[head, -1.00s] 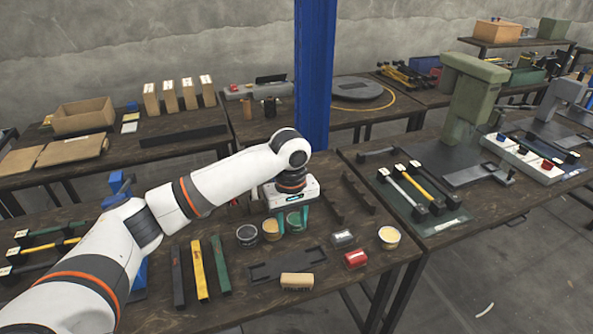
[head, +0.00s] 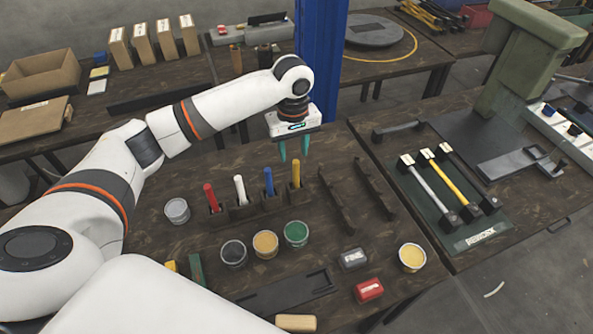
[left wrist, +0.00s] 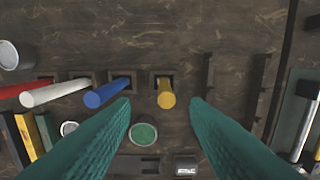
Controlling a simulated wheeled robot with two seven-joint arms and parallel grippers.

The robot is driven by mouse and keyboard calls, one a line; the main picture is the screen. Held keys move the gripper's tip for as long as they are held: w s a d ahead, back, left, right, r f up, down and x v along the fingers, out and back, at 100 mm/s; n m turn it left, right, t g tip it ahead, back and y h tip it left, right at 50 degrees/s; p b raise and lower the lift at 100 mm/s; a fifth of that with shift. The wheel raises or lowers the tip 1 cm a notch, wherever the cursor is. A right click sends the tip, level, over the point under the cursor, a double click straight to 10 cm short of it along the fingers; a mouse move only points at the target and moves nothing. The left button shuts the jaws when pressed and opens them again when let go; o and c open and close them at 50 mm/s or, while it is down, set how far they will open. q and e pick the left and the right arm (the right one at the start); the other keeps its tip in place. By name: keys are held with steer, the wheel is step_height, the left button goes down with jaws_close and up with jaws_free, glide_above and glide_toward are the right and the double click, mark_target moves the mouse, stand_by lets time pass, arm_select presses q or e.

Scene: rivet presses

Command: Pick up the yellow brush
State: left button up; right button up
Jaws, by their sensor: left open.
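The yellow brush (head: 296,173) stands upright in the right end of a dark holder (head: 241,209). In the left wrist view the yellow brush (left wrist: 166,93) shows end-on between the two green fingers. My left gripper (head: 294,153) is open and empty, with its fingertips above and close to the brush top in the head view. In the left wrist view my left gripper (left wrist: 160,104) has a finger on each side of the brush, with visible gaps. The blue brush (left wrist: 105,93) is nearest to the left finger. My right gripper is not in view.
A blue brush (head: 269,182), a white brush (head: 239,189) and a red brush (head: 211,198) stand left of the yellow one. Open cans, including a green one (head: 296,233), sit in front. Empty dark racks (head: 337,200) lie to the right. A blue post (head: 321,60) rises behind.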

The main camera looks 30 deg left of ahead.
mark_target(294, 162)
arm_select(q)
step_height(294, 162, down, 4)
steer(key=shift+s+r, duration=0.15)
steer(key=shift+w+f+p, duration=0.2)
steer(key=shift+f+p, duration=0.2)
steer(key=shift+f, duration=0.15)
steer(key=f, duration=0.2)
steer(key=f+p, duration=0.1)
steer(key=shift+w+d+f, duration=0.15)
steer(key=shift+w+f, duration=0.1)
steer(key=shift+f, duration=0.55)
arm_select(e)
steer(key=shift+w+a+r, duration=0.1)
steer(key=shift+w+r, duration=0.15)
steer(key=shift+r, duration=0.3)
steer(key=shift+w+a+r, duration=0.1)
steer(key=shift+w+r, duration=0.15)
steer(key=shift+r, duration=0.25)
arm_select(q)
jaws_close()
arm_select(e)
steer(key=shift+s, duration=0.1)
